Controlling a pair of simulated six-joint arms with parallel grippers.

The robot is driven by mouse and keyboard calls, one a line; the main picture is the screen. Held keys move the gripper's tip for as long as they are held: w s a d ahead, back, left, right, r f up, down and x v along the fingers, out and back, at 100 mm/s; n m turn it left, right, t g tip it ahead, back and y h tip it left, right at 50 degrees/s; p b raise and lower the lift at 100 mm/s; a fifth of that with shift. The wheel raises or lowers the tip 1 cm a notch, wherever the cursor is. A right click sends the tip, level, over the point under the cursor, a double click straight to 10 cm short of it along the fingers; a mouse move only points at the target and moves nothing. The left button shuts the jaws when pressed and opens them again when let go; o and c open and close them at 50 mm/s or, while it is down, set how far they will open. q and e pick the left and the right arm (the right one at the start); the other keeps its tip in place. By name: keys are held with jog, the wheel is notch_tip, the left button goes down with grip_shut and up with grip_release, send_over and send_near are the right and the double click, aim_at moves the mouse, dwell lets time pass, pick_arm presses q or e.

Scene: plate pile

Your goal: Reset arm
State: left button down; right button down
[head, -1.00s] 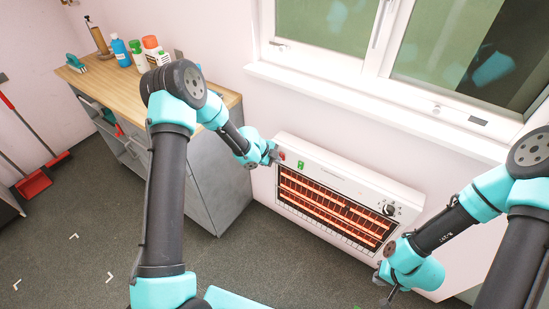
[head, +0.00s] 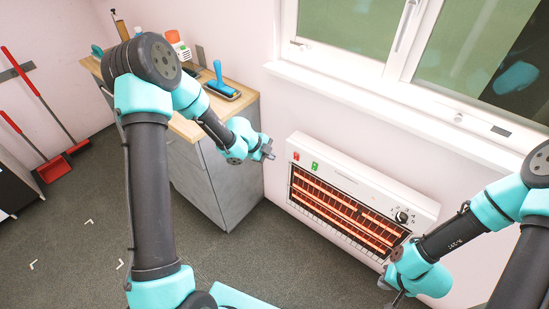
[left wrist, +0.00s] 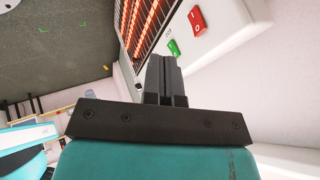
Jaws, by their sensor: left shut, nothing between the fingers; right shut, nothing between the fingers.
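My left gripper (head: 268,151) is in the middle of the head view, left of the wall heater (head: 362,190). It also shows in the left wrist view (left wrist: 165,65), where its fingers are shut with nothing between them. There the heater's red switch (left wrist: 197,20) and green switch (left wrist: 174,47) lie just beyond the fingertips. My right gripper (head: 390,292) is low in the head view, near the heater's lower right corner. It is shut and empty, partly hidden by its own wrist.
A wooden-topped cabinet (head: 230,119) stands at the left with a blue-handled tool (head: 219,76) and bottles on it. A window sill (head: 390,112) runs above the heater. The floor (head: 85,225) at lower left is open.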

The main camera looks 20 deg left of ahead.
dwell(0.5)
pick_arm(q)
jog(key=s+d+f+n+g, duration=0.1)
jog(key=s+f+n, duration=0.3)
jog(key=s+n, duration=0.3)
jog(key=s+d+f+n+g+y, duration=0.1)
jog(key=s+d+f+n, duration=0.1)
jog(key=s+f+n, duration=0.2)
jog(key=s+d+f+n+g+y, duration=0.1)
jog(key=s+f+n, duration=0.4)
jog(key=s+n, duration=0.6)
jog(key=s, duration=0.4)
jog(key=shift+d+g, duration=0.25)
jog(key=shift+g, duration=0.05)
jog(key=shift+f, duration=0.1)
dwell(0.8)
